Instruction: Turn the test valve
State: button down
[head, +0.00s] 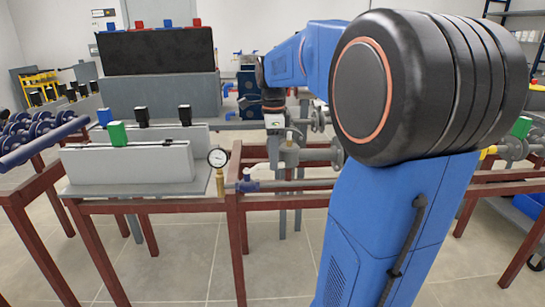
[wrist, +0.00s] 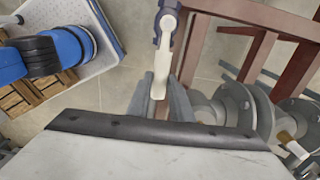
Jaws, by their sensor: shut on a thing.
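The test valve (head: 248,184) is a small blue fitting beside the round pressure gauge (head: 218,158), on the front of the red-brown frame. Its pale lever (wrist: 168,45) runs down from the blue body in the wrist view, and its free end lies between my fingers. My gripper (wrist: 162,98) is shut on the lever end, with one grey finger on each side. In the head view my gripper (head: 275,160) points down just right of the valve. The contact is too small to make out there.
Grey flanged pipes (wrist: 250,110) lie close to the right of my gripper in the wrist view. The red-brown frame (head: 236,230) stands below. A light-grey block (head: 130,165) with green and black handles is at the left. Bare tiled floor shows below.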

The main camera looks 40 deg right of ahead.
jog(key=shift+s+a, duration=0.1)
jog(key=shift+s, duration=0.05)
dwell(0.3)
jog(key=c, duration=1.6)
grip_release()
jog(key=shift+r, duration=0.1)
notch_tip(320, 180, up, 17)
jog(key=shift+r, duration=0.15)
